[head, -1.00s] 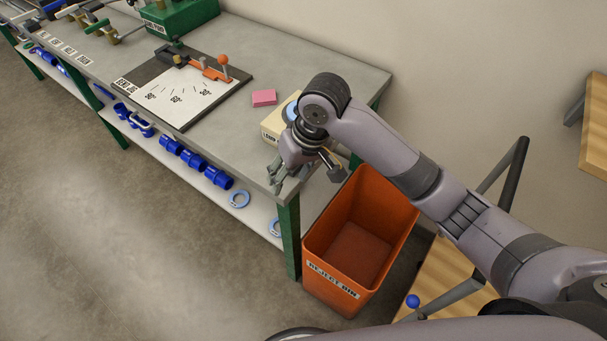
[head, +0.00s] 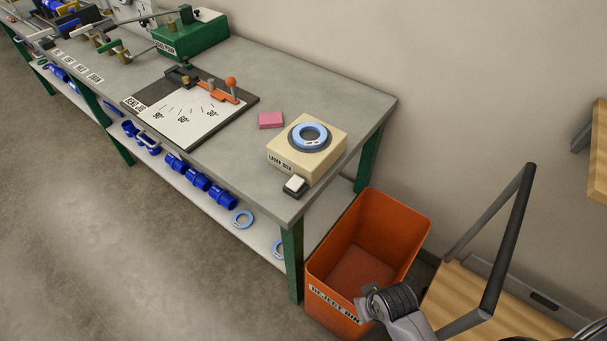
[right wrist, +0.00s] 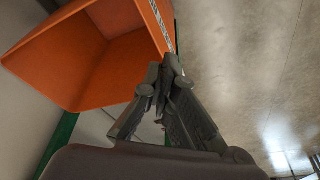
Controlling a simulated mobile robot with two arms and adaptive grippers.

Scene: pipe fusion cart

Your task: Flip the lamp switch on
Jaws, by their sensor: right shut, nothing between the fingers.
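The beige lamp box (head: 320,165) sits on the right end of the workbench, with a label on its front. A light blue ring (head: 309,136) lies on the dark disc on its top. A small switch (head: 295,186) with a white rocker on a black base sits at the box's front corner, near the bench edge. I cannot tell the rocker's position for sure. My right gripper (right wrist: 165,78) is shut and empty in the right wrist view, beside the orange bin. My left gripper is out of view.
The orange reject bin (head: 319,290) stands on the floor at the bench's right end. A pink block (head: 271,120) and an angle jig board (head: 187,119) lie on the bench (head: 250,164). A dark-handled cart (head: 506,240) stands at right. Space above the lamp box is clear.

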